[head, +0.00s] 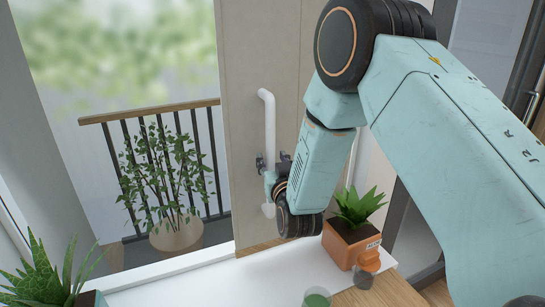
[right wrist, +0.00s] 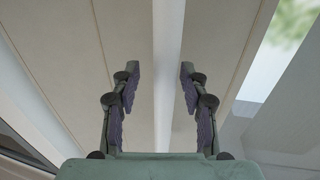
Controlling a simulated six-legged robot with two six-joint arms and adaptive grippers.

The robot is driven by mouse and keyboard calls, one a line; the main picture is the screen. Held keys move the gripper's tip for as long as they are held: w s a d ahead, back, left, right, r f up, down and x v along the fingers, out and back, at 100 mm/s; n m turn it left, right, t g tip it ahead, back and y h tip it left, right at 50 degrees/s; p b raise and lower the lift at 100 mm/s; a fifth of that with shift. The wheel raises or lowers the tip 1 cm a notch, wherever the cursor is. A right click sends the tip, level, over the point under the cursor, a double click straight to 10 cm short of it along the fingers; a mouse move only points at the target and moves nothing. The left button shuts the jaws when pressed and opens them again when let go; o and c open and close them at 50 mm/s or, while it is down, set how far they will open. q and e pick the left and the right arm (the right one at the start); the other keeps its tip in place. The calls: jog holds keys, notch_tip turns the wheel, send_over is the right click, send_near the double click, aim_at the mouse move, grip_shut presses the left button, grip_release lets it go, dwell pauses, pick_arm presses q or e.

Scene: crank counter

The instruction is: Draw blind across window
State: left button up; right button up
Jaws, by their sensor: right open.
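The blind (head: 243,75) is a beige panel covering the right part of the window (head: 115,60); the left part is uncovered. A white vertical handle (head: 268,115) with a bent top stands on the panel, its lower part partly hidden by my gripper. My right gripper (head: 271,163) is at the lower half of the handle, with a finger showing on either side of it. In the right wrist view, the open gripper (right wrist: 160,78) has the white handle (right wrist: 168,40) running between its two purple-padded fingers, with gaps on both sides. My left gripper is not in view.
A potted aloe (head: 352,225) in an orange pot stands right of my gripper on the white sill (head: 225,280). Another spiky plant (head: 45,275) is at the lower left. A green-filled glass (head: 317,298) is at the bottom edge. A balcony railing (head: 150,111) and leafy plant are outside.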

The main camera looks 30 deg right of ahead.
jog(key=shift+w+a+r, duration=0.2)
jog(key=shift+a, duration=0.25)
jog(key=shift+w+d+f, duration=0.15)
jog(key=shift+d, duration=0.05)
jog(key=shift+c, duration=0.9)
jog(key=shift+d, duration=0.25)
jog(key=c, duration=0.3)
jog(key=shift+a, duration=0.3)
grip_shut()
jog(key=shift+d, duration=0.1)
